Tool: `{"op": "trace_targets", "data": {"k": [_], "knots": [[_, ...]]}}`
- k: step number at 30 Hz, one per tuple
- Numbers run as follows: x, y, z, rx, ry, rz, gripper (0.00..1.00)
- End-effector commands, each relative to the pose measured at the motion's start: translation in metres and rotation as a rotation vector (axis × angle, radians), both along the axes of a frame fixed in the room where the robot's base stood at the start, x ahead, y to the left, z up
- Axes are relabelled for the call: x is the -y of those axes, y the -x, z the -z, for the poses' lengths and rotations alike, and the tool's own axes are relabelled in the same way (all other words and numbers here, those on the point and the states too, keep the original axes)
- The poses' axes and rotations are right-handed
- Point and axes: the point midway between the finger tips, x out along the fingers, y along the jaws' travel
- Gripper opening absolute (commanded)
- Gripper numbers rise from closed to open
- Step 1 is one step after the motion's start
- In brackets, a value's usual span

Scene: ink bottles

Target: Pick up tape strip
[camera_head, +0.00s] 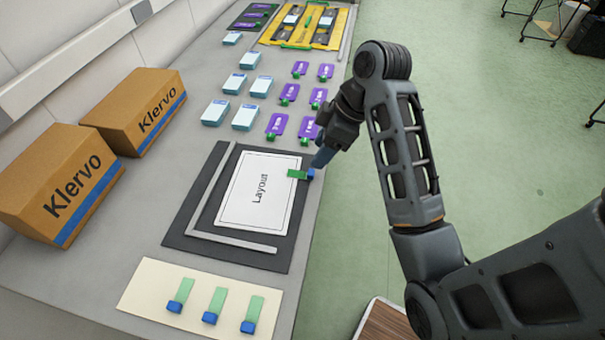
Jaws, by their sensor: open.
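Three green tape strips with blue end blocks lie side by side on a cream card at the near end of the table: a left strip (182,292), a middle strip (216,302) and a right strip (253,312). Another green tape strip (297,174) with a blue end block (310,174) lies across the right edge of the white Layout sheet (258,205). My gripper (320,160) points down just beyond that blue block, close to it. It is open; whether it touches the block I cannot tell.
The sheet lies on a dark mat (180,230) with a grey L-shaped bar (232,240). Two cardboard boxes, one nearer (55,190) and one farther (140,105), stand at left. Purple tags (307,127), pale blue packs (245,118) and a yellow tray (272,32) lie beyond.

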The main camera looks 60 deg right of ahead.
Motion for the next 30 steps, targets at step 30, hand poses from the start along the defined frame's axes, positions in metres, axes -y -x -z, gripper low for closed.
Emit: {"op": "trace_targets", "data": {"k": [30], "knots": [[-0.01, -0.013, 0.064, 0.001, 0.002, 0.001, 0.43]]}}
